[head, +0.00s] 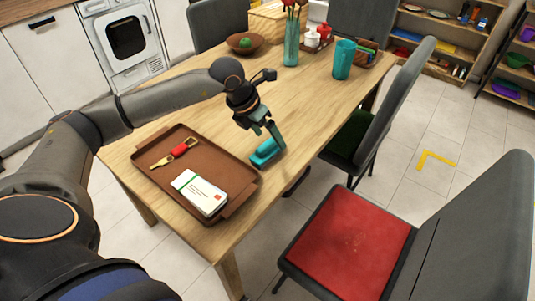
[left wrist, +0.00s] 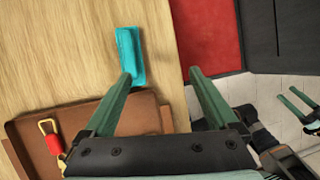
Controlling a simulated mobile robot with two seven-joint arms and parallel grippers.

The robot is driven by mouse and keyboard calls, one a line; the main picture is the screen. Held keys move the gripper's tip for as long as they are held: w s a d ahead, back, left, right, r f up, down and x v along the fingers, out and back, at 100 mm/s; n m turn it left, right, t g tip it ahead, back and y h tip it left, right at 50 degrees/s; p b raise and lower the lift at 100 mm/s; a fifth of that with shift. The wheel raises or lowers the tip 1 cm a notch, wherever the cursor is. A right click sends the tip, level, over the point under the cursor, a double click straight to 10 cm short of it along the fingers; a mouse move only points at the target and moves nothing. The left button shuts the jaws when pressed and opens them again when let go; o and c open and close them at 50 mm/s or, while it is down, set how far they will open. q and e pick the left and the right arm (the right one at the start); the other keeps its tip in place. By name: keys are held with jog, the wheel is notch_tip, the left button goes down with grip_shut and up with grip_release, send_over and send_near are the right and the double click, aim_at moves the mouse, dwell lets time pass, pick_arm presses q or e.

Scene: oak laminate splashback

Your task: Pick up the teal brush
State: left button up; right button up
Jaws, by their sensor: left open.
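The teal brush (head: 264,153) lies on the wooden table near its right edge, beside the brown tray. In the left wrist view the brush (left wrist: 131,55) lies just beyond the tip of the left-hand finger, off to the left of the middle of the jaws. My left gripper (head: 270,137) is open and empty, pointing down above the brush; its two green fingers also show in the left wrist view (left wrist: 161,74). In the head view a finger partly covers the brush. Green fingers of what looks like my right gripper (left wrist: 298,106) show at the right edge of the wrist view.
The brown tray (head: 240,203) holds a stack of envelopes (head: 200,192) and a red-and-brass keyring-like item (head: 179,150). A teal cup (head: 343,60), vase (head: 291,45) and bowl (head: 245,42) stand farther back. A red-seated chair (head: 347,241) and a grey chair (head: 392,100) flank the table's right side.

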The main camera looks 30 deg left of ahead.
aim_at(267, 143)
pick_arm(q)
jog(key=shift+y, duration=0.9)
jog(key=w+a+f, duration=0.2)
jog(key=f, duration=0.1)
jog(key=w+a+f, duration=0.1)
jog(key=shift+a+f, duration=0.2)
jog(key=shift+a, duration=0.15)
jog(key=shift+x, duration=3.15)
jog(key=shift+r, duration=0.1)
grip_shut()
